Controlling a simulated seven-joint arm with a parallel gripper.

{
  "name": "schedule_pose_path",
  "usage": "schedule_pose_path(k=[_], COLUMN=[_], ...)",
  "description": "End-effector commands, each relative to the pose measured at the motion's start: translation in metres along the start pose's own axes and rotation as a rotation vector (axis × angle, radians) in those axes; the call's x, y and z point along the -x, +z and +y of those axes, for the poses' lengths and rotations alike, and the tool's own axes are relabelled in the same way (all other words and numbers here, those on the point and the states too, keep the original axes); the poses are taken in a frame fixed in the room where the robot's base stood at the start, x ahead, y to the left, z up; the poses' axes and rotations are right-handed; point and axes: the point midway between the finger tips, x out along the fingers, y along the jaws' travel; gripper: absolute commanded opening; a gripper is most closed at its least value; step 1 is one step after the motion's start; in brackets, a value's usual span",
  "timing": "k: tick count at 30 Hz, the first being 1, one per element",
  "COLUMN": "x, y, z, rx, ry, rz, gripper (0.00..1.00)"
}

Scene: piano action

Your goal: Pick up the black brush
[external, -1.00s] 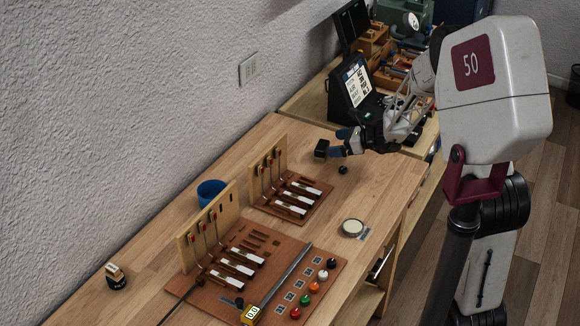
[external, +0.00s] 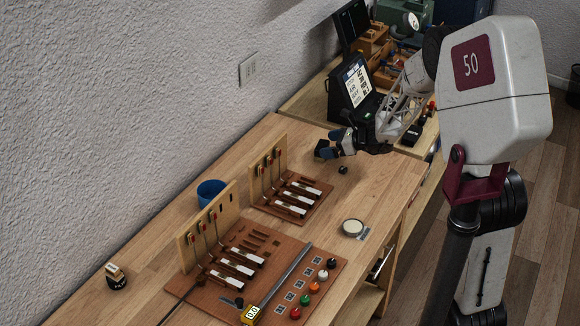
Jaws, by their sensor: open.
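A small dark block-shaped thing (external: 320,148), which looks like the black brush, lies on the far part of the wooden bench near its back. It is partly hidden by my gripper. My gripper (external: 331,143) reaches in low from the right, with its blue-tipped fingers apart and pointing left. The fingers are right at the dark block. I cannot tell whether they touch it or whether it lies between them.
A small black knob (external: 343,170) lies just in front of my gripper. A black display stand (external: 350,95) stands behind it. Two piano action models (external: 291,195) (external: 228,260), a blue cup (external: 210,192) and a round tin (external: 353,227) are nearer. The bench is clear between them.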

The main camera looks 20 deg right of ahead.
Motion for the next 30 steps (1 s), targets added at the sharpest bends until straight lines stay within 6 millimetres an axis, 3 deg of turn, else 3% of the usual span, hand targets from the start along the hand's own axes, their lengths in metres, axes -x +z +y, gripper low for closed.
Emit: schedule_pose_path(k=[15, 30], x=[-0.046, -0.05], y=[-0.001, -0.001], z=[0.003, 0.002], rx=[0.0, 0.0], ry=[0.001, 0.0], rz=[0.0, 0.0], gripper=[1.0, 1.0])
